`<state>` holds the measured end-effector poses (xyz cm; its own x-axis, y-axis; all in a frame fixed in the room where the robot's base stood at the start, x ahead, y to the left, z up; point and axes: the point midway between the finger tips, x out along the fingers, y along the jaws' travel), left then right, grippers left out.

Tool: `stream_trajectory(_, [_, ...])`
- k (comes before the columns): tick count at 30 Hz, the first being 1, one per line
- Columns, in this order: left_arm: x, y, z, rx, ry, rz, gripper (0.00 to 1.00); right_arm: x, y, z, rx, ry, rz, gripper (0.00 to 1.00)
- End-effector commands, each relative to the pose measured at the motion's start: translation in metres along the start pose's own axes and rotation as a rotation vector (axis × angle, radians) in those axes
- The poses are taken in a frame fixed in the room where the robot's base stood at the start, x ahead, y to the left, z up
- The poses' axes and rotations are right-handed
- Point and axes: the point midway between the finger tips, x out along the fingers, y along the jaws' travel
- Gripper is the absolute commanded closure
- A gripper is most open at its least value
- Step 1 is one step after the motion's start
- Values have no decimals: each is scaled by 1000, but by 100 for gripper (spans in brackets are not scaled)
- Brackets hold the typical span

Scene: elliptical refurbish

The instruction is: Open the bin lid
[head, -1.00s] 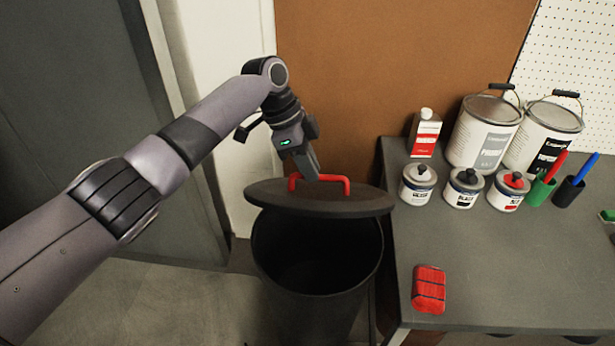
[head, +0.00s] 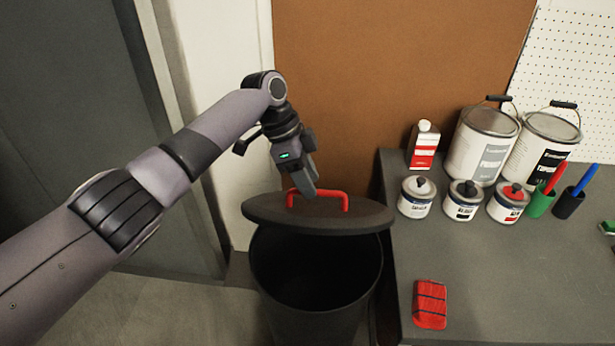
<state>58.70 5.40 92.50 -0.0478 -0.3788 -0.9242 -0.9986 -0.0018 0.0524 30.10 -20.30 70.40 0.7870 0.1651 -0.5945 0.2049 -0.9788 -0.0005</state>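The black bin (head: 315,318) stands on the floor left of the workbench, and its dark interior shows from above. Its dark oval lid (head: 318,214) is tilted up at the back of the bin, with the front of the opening uncovered. A red handle (head: 346,201) is on top of the lid. My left gripper (head: 309,190) is at the handle, its fingers pointing down and reaching it around the middle. The fingertips overlap the handle, so I cannot tell whether they are closed on it. My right gripper is not in view.
The grey workbench (head: 500,265) is close on the right. It holds a red block (head: 430,304), several small paint tins (head: 463,200), large paint cans (head: 484,145), a red and white bottle (head: 424,146) and pen cups (head: 540,200). A brown panel (head: 380,70) is behind the bin.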

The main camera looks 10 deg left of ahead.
Motion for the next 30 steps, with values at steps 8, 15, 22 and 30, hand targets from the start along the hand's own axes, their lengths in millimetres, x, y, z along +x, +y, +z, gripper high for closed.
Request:
stream_trajectory(8, [-18,-1,-1,2,4,-6,60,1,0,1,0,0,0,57])
stream_trajectory(15, [-56,-1,-1,1,1,-3,60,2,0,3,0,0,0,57])
stream_trajectory(22, [-72,0,0,0,0,-1,60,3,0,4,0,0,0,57])
stream_trajectory(30, [-72,0,-1,1,0,0,60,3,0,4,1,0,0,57])
